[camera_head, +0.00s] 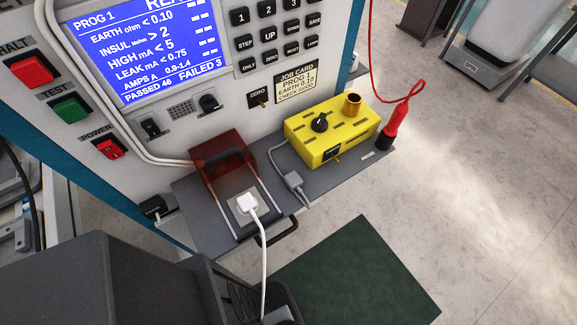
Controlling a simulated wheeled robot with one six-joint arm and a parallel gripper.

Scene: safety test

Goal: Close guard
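The guard (223,158) is a reddish-brown translucent cover with a dark handle. It stands raised at the back of the grey shelf (203,217), against the tester's front panel. Two pale rails run forward from it. In front of it, a white plug (247,203) sits in a socket plate, uncovered, and its white cord runs down toward the bottom of the picture. I cannot make out my gripper's fingers in this view. Dark grey parts fill the lower left, and I cannot tell whether they are mine.
A yellow box (332,130) with knobs stands on the shelf right of the guard, with a red probe (397,124) at the shelf's right end. A grey cable connector (293,182) lies between. A black handle (277,233) projects at the shelf's front. Blue screen (143,44) above.

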